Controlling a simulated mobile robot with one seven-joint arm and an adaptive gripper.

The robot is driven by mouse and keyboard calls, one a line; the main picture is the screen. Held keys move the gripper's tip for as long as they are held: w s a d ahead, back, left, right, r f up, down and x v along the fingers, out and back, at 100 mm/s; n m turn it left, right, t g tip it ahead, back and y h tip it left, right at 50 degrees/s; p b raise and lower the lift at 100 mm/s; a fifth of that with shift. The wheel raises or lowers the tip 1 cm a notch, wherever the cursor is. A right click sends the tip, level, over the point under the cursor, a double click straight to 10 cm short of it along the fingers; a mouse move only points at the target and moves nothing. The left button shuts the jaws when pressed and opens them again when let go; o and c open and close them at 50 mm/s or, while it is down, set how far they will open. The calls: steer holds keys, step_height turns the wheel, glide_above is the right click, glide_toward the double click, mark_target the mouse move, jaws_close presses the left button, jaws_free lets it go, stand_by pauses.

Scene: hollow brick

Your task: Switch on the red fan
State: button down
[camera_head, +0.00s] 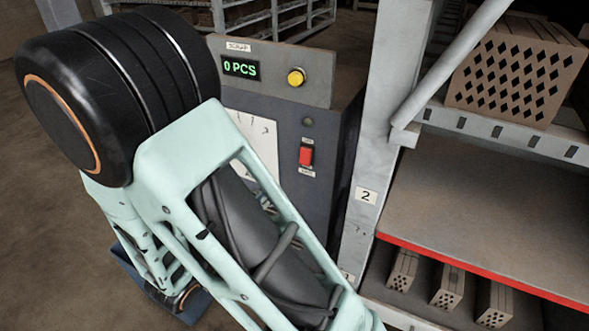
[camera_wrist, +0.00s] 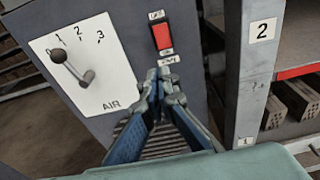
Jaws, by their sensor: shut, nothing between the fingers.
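A red rocker switch (camera_head: 306,156) is set in the dark front panel of a grey control cabinet (camera_head: 325,210). Small labels sit above and below it, too small to read surely. The switch also shows in the wrist view (camera_wrist: 160,32), upright in a black frame. My gripper (camera_wrist: 165,80) is shut and empty, its fingertips just below the switch's lower label in the picture; I cannot tell whether they touch the panel. In the head view my arm hides the gripper. No fan is in view.
A white AIR plate (camera_wrist: 84,66) with a lever (camera_wrist: 72,68) and marks 1, 2, 3 is left of the switch. A yellow button (camera_head: 296,77) and a "0 PCS" display (camera_head: 241,68) sit above. A shelf post (camera_head: 370,165) marked 2 stands close right; bricks (camera_head: 515,70) lie on its shelves.

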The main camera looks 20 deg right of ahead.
glide_toward(306, 156)
steer(key=w+d+f, duration=0.4)
steer(key=w, duration=0.1)
stand_by(0.4)
steer(key=b, duration=0.1)
steer(key=h+b, duration=0.1)
steer(key=shift+w+d+f+t+b, duration=0.15)
steer(key=shift+w+d+t+b, duration=0.15)
steer(key=shift+d+t+b, duration=0.1)
